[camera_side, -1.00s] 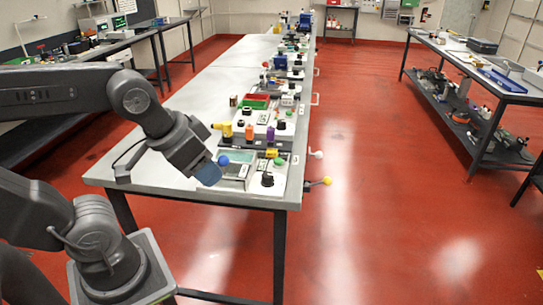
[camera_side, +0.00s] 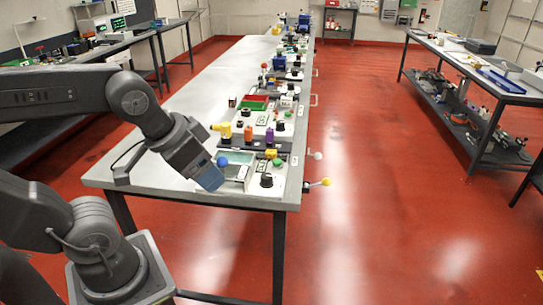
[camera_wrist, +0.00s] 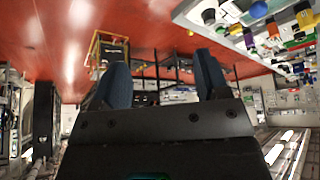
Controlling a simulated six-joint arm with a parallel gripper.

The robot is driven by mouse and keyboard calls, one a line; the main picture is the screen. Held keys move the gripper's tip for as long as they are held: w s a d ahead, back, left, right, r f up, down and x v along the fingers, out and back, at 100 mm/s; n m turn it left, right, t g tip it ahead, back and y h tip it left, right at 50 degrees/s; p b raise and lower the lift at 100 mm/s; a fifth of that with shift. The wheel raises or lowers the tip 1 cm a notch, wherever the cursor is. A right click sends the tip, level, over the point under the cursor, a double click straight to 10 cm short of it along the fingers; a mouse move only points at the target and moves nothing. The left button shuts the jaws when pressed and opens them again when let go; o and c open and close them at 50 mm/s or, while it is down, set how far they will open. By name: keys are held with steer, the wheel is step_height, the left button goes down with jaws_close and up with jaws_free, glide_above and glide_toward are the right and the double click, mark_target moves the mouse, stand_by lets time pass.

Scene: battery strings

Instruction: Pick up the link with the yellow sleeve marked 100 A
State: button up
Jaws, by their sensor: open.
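My gripper (camera_side: 208,177) hangs over the near end of the long bench in the side view, with its blue fingers pointing down and to the right. In the wrist view my gripper (camera_wrist: 163,82) has its two blue fingers wide apart with nothing between them. I cannot make out a link with a yellow sleeve or a 100 A mark in either view. A small yellow piece (camera_side: 270,153) lies on the bench panel right of my gripper, too small to identify. A larger yellow object (camera_side: 222,129) stands farther back.
A blue ball (camera_side: 222,161) is close to my fingertips. A black knob (camera_side: 266,180) and a green knob (camera_side: 278,162) stand on the near panel. A yellow-tipped lever (camera_side: 325,182) sticks out past the bench's right edge. The bench top (camera_side: 150,165) left of the panels is clear.

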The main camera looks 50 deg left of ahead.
steer(key=n+g+y, duration=0.2)
steer(key=n+y, duration=0.1)
steer(key=n, duration=0.6)
glide_above(271, 151)
steer(key=s+d, duration=0.1)
steer(key=s, duration=0.1)
step_height(271, 151, down, 14)
steer(key=shift+d+f, duration=0.15)
steer(key=shift+f, duration=0.1)
steer(key=shift+d+x, duration=0.15)
steer(key=shift+x, duration=1.35)
steer(key=shift+d+x, duration=0.15)
steer(key=shift+x, duration=1.4)
steer(key=shift+s, duration=0.1)
steer(key=c, duration=1)
